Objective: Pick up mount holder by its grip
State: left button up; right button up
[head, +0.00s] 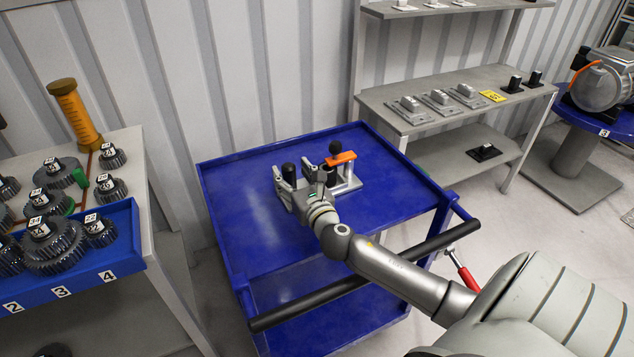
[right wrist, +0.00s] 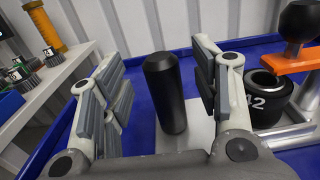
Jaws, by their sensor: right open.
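The mount holder (head: 350,184) stands on the blue cart, a grey metal fixture with an orange bar and a black ball knob at its right. Its upright black cylindrical grip (head: 288,172) also shows in the right wrist view (right wrist: 165,92), rising from a metal base plate. My right gripper (head: 299,178) is open, with its fingers (right wrist: 158,75) to the left and right of the grip. Gaps show on both sides, and the grip seems a little beyond the palm. My left gripper is out of view.
The blue cart (head: 240,195) has a raised rim and a black push handle (head: 365,275) in front. Its left and front top is bare. A gear table with a blue tray (head: 85,265) stands at left. A grey shelf (head: 450,95) with metal parts stands behind at right.

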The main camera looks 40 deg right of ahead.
jog(key=shift+x, duration=1.5)
jog(key=c, duration=1.1)
jog(key=shift+r, duration=0.15)
grip_shut()
jog(key=shift+r, duration=0.2)
